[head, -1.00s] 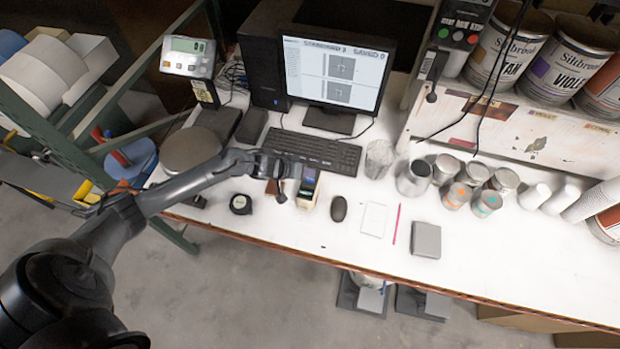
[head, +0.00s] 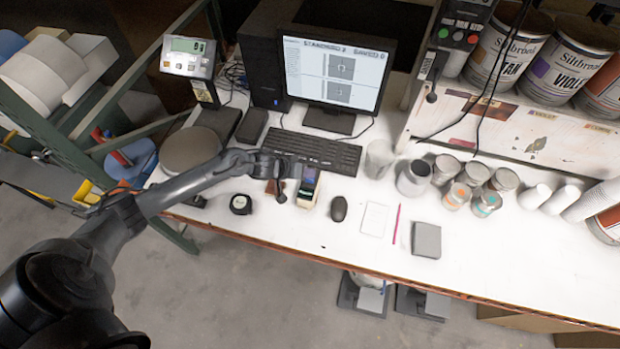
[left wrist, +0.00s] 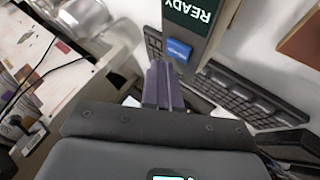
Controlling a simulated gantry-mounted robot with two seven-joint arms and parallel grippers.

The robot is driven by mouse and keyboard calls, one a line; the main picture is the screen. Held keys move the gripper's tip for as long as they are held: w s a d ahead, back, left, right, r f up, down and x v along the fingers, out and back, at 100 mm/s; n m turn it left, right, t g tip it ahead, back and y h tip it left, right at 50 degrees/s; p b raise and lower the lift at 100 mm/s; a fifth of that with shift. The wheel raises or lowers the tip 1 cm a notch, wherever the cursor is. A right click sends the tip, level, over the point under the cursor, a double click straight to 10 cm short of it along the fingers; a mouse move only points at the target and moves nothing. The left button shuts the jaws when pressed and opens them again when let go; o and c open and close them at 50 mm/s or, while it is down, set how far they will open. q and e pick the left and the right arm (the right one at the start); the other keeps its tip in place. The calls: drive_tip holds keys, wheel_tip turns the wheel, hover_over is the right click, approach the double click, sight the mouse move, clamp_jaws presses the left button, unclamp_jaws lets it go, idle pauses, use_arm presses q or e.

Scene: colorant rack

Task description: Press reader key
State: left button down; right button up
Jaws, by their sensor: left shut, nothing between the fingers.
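The reader (head: 308,188) is a small upright device with a pale body, standing on the white bench in front of the keyboard. In the left wrist view its dark green screen (left wrist: 193,10) reads READY, and its blue key (left wrist: 179,49) sits below the screen. My right gripper is not in view.
A keyboard (head: 312,151) and monitor (head: 335,74) stand behind the reader. A mouse (head: 339,208) lies to its right and a round black item (head: 241,204) to its left. Several cans and cups stand farther right.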

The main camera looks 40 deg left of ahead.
use_arm(q)
drive_tip(key=shift+f, duration=0.1)
drive_tip(key=shift+f, duration=0.25)
drive_tip(key=shift+f, duration=0.15)
idle(0.4)
drive_tip(key=shift+f, duration=0.25)
idle(0.4)
drive_tip(key=shift+r, duration=0.1)
drive_tip(key=shift+r+p, duration=0.6)
drive_tip(key=shift+p, duration=0.4)
drive_tip(key=shift+r, duration=0.1)
